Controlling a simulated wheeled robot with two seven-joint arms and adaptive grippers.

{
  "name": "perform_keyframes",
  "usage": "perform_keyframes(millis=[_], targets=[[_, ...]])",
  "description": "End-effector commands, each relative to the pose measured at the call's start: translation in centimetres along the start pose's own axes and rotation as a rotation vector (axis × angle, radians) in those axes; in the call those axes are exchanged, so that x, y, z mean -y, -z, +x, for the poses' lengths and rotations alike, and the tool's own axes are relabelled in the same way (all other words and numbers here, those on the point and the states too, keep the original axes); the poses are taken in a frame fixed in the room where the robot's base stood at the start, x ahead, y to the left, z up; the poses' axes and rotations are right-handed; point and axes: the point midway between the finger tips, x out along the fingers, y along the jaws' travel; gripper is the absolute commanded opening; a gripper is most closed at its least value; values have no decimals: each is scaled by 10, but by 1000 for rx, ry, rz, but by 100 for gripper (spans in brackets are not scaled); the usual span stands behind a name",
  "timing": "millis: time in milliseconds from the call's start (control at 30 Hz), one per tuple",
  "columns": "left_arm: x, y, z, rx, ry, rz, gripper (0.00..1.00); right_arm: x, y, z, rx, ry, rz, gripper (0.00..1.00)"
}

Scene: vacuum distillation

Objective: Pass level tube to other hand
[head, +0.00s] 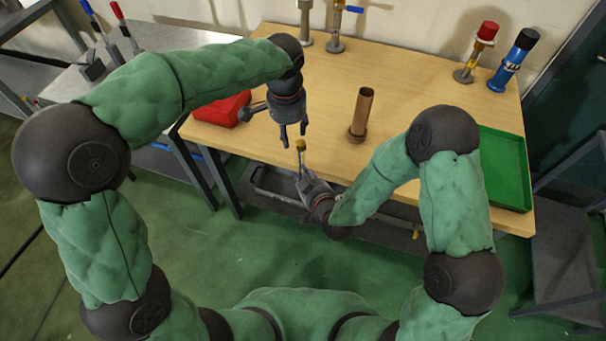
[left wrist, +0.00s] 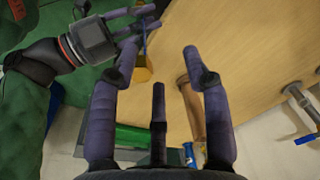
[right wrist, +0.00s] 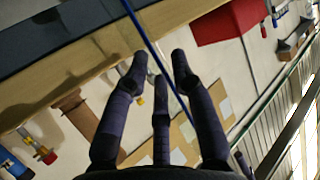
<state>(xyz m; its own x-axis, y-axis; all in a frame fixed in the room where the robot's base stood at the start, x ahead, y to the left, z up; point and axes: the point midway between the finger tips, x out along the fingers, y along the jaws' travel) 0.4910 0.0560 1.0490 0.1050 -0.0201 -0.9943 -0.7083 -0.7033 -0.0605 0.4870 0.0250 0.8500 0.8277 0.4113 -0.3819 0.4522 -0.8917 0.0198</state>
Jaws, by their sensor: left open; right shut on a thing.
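The level tube is a thin blue rod with a yellow end piece (head: 300,145). My right gripper (head: 302,178) is shut on it near the table's front edge, with the yellow end pointing up. In the right wrist view the blue rod of the tube (right wrist: 150,42) runs between the fingers. My left gripper (head: 292,137) is open and empty, pointing down just above the yellow end, apparently apart from it. In the left wrist view the yellow end piece (left wrist: 143,70) shows beyond the open fingers. The right fingers hide part of the rod.
A brown upright cylinder (head: 363,112) stands on the table (head: 410,75), right of my grippers. A red box (head: 222,108) lies on the left and a green tray (head: 506,167) on the right. Valve fittings (head: 335,35) and a blue bottle (head: 512,62) stand along the back.

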Motion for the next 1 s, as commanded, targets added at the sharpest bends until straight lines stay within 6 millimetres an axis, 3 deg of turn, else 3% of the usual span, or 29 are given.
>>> perform_keyframes(millis=[100,300,433,567,767,1000], targets=[[27,-8,46,87,27,53,48,0,0,0,-1,0,0,0],[68,-28,118,217,59,165,48,0,0,0,-1,0,0,0],[74,-44,164,254,35,200,48,0,0,0,-1,0,0,0],[51,-56,208,209,-44,146,48,0,0,0,-1,0,0,0],[-4,-81,274,108,-197,-45,48,0,0,0,-1,0,0,0],[-80,-129,338,10,-353,-445,48,0,0,0,-1,0,0,0]])
